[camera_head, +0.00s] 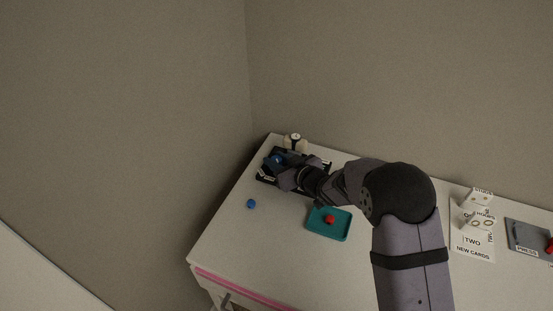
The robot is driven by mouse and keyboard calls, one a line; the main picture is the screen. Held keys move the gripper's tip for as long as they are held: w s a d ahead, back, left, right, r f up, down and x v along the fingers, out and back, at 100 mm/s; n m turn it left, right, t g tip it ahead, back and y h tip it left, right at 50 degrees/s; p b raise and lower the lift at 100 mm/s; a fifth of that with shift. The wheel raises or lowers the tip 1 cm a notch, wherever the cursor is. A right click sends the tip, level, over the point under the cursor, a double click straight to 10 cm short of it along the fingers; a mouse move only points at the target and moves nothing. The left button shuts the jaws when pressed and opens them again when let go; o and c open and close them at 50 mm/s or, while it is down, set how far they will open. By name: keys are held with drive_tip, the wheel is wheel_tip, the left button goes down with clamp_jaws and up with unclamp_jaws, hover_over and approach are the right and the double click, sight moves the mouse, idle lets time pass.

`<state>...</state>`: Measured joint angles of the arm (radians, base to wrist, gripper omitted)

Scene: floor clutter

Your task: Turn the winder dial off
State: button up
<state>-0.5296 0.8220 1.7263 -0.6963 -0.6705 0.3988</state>
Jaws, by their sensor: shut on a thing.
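A dark winder base (265,179) with small white labels stands at the back left corner of the white table. A blue dial (278,159) shows on it, partly covered by my gripper. My gripper (277,165) reaches the dial from the right and is shut on it. The fingertips are small and dark here, so the exact hold and the dial's pointer are not clear. A watch with a white face (295,137) sits on a pale cushion just behind the base.
A teal tray (318,232) holding a red thing (330,219) lies in front of my arm. A blue ball (251,204) lies left. Cards (472,243) and a grey panel (526,235) with a red part are right. Walls stand close behind and left.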

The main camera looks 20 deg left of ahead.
drive_tip(key=o, duration=0.8)
drive_tip(key=shift+r, duration=0.1)
drive_tip(key=shift+v, duration=3.7)
